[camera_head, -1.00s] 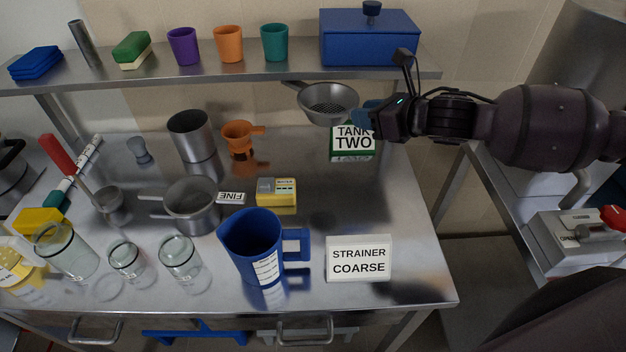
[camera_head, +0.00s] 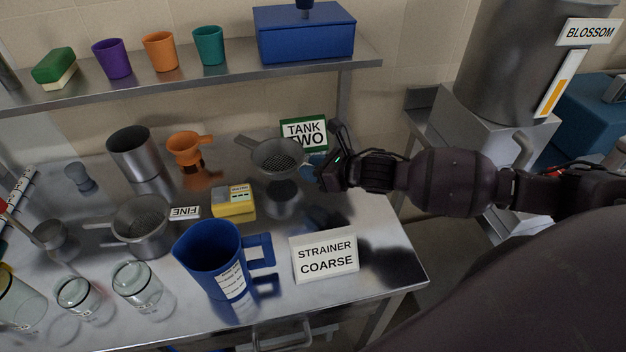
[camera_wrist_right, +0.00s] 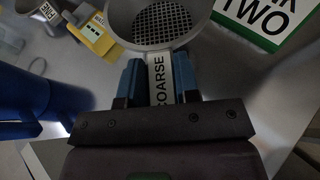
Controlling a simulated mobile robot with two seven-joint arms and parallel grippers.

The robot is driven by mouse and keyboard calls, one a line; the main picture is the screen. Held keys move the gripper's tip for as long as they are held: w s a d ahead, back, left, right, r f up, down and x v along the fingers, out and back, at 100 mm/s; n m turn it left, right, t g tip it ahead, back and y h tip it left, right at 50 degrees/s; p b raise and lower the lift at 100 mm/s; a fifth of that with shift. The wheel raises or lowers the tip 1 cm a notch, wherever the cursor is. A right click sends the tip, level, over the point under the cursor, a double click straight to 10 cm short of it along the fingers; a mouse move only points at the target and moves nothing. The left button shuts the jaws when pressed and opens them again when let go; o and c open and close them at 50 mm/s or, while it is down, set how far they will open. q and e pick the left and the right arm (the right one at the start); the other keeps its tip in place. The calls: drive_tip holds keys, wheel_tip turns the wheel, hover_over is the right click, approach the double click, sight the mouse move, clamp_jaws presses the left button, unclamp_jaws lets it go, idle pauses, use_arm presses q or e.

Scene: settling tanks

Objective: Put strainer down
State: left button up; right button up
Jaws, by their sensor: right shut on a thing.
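The coarse strainer (camera_head: 277,155) is a grey mesh bowl with a handle, held above the steel table (camera_head: 370,262) in front of the TANK TWO sign. My right gripper (camera_head: 318,168) is shut on its handle. In the right wrist view the strainer (camera_wrist_right: 158,22) shows its mesh, and the handle marked COARSE lies between the blue fingers of the gripper (camera_wrist_right: 160,82). A dark reflection lies on the table below the bowl, so it looks apart from the surface. A STRAINER COARSE card (camera_head: 325,256) stands at the table's front right. My left gripper is not in view.
The TANK TWO sign (camera_head: 304,132) stands behind the strainer. A blue jug (camera_head: 212,262), a yellow device (camera_head: 234,203) and a second strainer marked FINE (camera_head: 143,228) stand to the left. Bare table lies between the strainer and the STRAINER COARSE card.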

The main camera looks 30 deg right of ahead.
drive_tip(key=shift+f, duration=1.95)
drive_tip(key=shift+f+b, duration=0.2)
drive_tip(key=shift+b, duration=0.1)
drive_tip(key=o, duration=1)
